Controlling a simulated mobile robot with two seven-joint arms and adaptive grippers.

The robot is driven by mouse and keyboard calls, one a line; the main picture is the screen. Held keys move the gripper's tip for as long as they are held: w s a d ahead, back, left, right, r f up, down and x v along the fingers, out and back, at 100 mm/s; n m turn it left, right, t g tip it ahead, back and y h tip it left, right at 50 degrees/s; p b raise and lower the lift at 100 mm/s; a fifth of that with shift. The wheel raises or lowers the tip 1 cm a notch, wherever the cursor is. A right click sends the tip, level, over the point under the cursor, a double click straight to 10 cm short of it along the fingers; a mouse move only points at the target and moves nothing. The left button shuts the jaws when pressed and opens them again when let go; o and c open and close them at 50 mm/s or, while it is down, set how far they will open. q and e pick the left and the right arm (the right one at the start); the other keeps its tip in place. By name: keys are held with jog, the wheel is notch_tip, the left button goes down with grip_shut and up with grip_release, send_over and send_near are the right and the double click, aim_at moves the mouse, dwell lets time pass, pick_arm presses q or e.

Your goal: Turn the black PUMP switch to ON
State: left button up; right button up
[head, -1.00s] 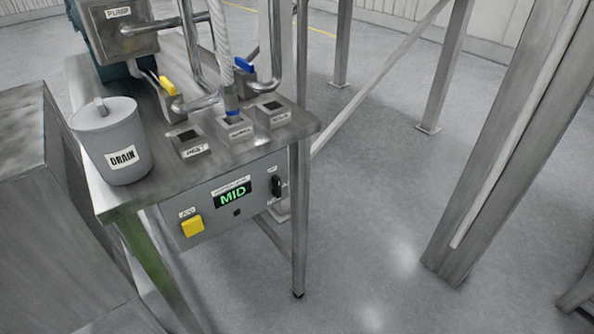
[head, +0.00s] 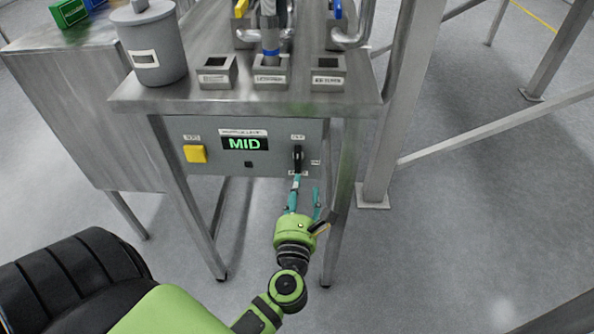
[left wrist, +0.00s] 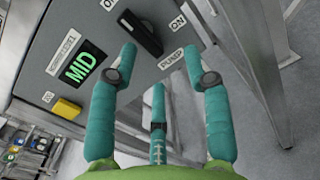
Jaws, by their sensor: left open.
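The black PUMP switch (head: 298,157) is on the right of the grey panel under the steel table. Its handle stands upright, in line with the top label, which is partly cut off in the left wrist view. The switch (left wrist: 140,33) also shows there, with the ON label (left wrist: 178,22) to its right side and the PUMP label (left wrist: 170,59) below it. My left gripper (head: 306,187) is open and empty, just below the switch in the head view. Its teal fingers (left wrist: 160,55) show spread apart in the left wrist view, apparently short of the handle. My right gripper is not in view.
A yellow button (head: 195,154) and a green MID display (head: 245,143) are left of the switch. A table leg (head: 343,205) stands close to the right of my gripper. The grey lidded container (head: 152,50) and labelled blocks stand on the table above.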

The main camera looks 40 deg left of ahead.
aim_at(298, 160)
pick_arm(q)
jog(key=w+a+r+n+y+p, duration=0.1)
jog(key=w+a+r+n, duration=0.1)
jog(key=w+a, duration=0.3)
jog(key=shift+n+g+p, duration=0.4)
jog(key=shift+n, duration=0.3)
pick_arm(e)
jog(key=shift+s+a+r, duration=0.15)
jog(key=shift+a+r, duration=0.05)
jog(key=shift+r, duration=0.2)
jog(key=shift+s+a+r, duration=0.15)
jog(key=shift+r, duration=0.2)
pick_arm(q)
jog(key=shift+w, duration=0.1)
grip_shut()
